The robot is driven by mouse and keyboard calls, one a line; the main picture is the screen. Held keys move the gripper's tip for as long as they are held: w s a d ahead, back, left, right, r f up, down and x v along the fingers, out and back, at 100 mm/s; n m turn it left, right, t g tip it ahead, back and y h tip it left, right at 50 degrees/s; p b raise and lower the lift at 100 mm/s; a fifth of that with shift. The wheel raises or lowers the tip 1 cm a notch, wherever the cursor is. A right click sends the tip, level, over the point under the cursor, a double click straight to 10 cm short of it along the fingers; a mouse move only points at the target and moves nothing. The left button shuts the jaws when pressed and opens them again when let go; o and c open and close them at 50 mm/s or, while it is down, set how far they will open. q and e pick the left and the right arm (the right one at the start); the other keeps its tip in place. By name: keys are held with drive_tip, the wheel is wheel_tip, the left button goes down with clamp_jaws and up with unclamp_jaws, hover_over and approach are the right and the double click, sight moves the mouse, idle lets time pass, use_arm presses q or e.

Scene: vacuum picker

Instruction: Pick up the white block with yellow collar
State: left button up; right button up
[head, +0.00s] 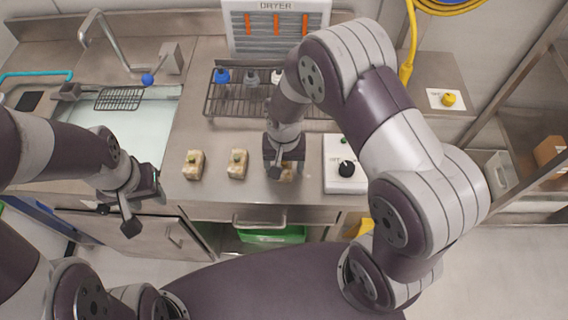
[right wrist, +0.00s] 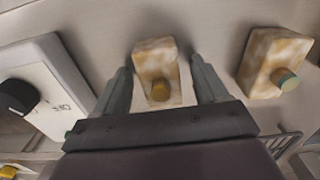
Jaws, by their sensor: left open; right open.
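A mottled cream-and-tan block with a yellow collar (right wrist: 156,62) stands on the steel counter between the fingers of my right gripper (right wrist: 161,68) in the right wrist view. A similar block with a greenish top (right wrist: 275,66) stands to the right in the right wrist view. My left gripper (head: 133,207) is open and empty, in front of the sink cabinet.
Two similar blocks, a middle one (head: 237,166) and a left one (head: 193,166), stand left of my right gripper. A white box with a black knob (head: 340,183) stands close to its right. A wire rack (head: 222,101) with bottles is behind.

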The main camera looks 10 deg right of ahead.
drive_tip(key=shift+s, duration=0.1)
drive_tip(key=c, duration=1.1)
drive_tip(key=shift+r, duration=0.1)
